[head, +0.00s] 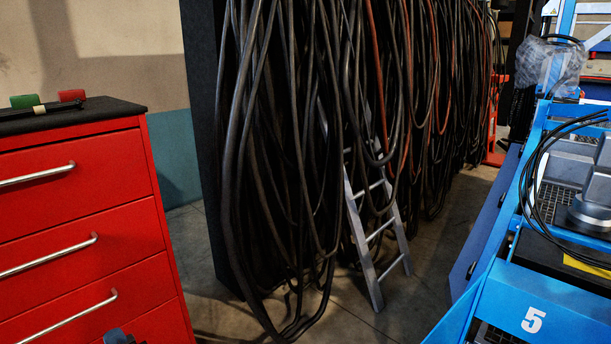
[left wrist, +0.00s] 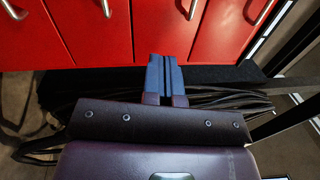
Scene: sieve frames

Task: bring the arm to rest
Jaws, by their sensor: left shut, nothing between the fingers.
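My left gripper (left wrist: 165,60) shows in the left wrist view with its two blue fingers pressed together and nothing between them. Its fingers point toward the red drawer fronts. In the head view only a small dark blue tip of the left gripper (head: 117,337) shows at the bottom edge, in front of the lower part of the red drawer cabinet (head: 75,190). The rest of the left arm is out of the head view. My right gripper is in neither view.
Green and red items (head: 25,101) lie on the cabinet's black top. Long dark hoses (head: 290,130) hang in the middle, with a metal ladder (head: 364,250) among them. Bare floor (head: 345,320) lies between.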

